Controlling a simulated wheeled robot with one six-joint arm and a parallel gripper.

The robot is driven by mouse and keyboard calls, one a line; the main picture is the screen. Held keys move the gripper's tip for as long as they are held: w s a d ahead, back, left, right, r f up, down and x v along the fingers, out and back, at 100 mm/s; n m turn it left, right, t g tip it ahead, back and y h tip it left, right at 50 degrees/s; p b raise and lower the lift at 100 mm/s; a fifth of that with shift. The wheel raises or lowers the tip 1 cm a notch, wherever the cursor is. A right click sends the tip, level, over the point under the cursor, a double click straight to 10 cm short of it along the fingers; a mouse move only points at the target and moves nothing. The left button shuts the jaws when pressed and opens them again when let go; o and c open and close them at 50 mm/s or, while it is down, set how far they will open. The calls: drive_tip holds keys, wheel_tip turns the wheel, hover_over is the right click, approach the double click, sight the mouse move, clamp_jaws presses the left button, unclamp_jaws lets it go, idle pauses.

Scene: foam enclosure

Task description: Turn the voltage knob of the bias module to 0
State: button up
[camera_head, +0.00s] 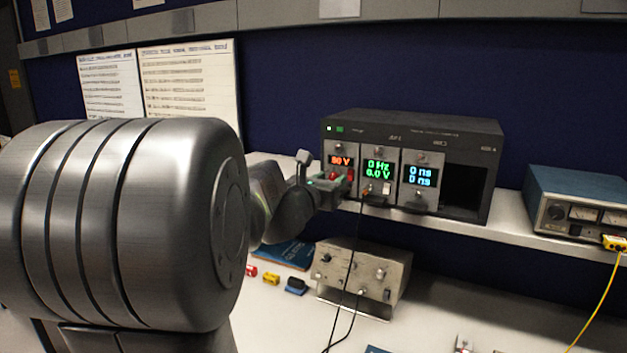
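The module with the orange display (340,160) is the leftmost of three in a black rack unit (420,126) on the shelf. Its display appears to read 80 V, in small, blurred digits. My gripper (338,180) is at the lower front of this module, just under the display. Red parts show at the fingertips, and I cannot tell whether they belong to the module or the gripper. The voltage knob is not clearly visible there. The gripper is too small and partly covered to show whether it is open, shut or touching the knob.
Beside it are a module with a green display (378,168), reading 0 Hz and 0.0 V, and one with a blue display (420,175). A black cable (352,260) hangs down front. A metal box (360,275) stands below. A blue meter unit (580,200) is at right.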

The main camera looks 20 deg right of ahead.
clamp_jaws()
